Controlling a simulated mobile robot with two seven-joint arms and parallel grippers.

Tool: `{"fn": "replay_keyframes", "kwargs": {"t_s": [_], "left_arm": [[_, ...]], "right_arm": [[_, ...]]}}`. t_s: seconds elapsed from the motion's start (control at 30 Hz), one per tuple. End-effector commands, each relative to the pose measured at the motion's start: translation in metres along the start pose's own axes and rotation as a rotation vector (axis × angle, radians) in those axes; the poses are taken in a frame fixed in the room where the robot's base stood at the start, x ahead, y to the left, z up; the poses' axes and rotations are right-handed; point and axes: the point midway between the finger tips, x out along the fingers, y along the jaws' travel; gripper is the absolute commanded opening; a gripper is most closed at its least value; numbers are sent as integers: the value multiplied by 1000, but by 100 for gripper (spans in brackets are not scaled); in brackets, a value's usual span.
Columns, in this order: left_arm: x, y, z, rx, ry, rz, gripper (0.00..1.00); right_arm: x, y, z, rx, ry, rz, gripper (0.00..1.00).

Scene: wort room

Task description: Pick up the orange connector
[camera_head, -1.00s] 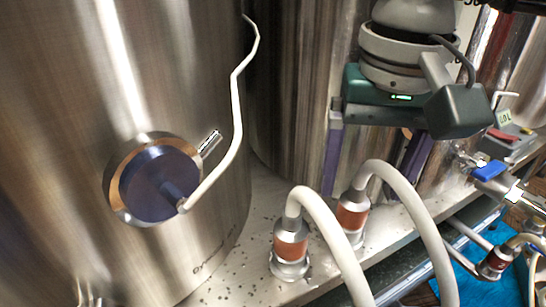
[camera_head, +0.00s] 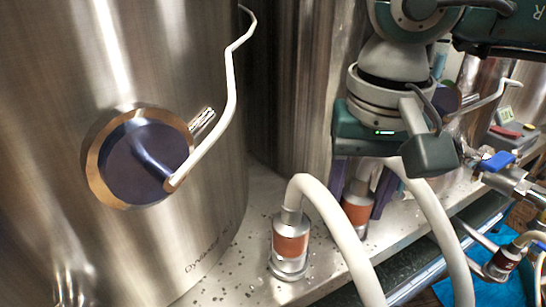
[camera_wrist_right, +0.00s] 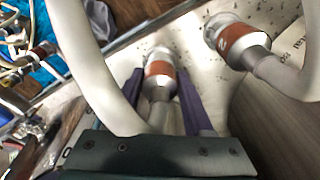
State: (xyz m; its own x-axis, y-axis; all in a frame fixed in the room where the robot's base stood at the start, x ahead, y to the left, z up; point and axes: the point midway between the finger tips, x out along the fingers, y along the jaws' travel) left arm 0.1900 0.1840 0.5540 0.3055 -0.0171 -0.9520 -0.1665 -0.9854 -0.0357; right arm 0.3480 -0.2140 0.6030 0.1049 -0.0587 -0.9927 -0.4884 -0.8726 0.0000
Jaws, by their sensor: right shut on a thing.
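Two orange-banded connectors with white hoses stand on the pale metal ledge. One orange connector (camera_head: 356,211) is at the right, partly hidden by my right gripper. It also shows in the right wrist view (camera_wrist_right: 160,69). My right gripper (camera_head: 362,205) comes down from above, its purple fingers on either side of this connector and its hose end. In the right wrist view the fingers (camera_wrist_right: 160,80) flank it closely, and the gripper is shut on it. The connector stands upright on the ledge. The other orange connector (camera_head: 290,240) stands apart to the left. My left gripper is not in view.
A large steel tank (camera_head: 60,70) with a blue round fitting (camera_head: 140,170) and bent white tube (camera_head: 230,90) fills the left. White hoses (camera_head: 340,235) arch close to my gripper. A blue-handled valve (camera_head: 495,162) is at the right. The ledge ends at a dark gap.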

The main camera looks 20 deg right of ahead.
Motion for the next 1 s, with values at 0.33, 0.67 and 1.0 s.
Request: {"fn": "replay_keyframes", "kwargs": {"t_s": [0.33, 0.67, 1.0], "left_arm": [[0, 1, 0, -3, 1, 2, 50], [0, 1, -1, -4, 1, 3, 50], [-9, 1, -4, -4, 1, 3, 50]], "right_arm": [[0, 0, 0, 1, 0, 0, 5], [0, 0, 0, 0, 1, 0, 0], [-20, 0, -4, 2, 4, -2, 0]]}}
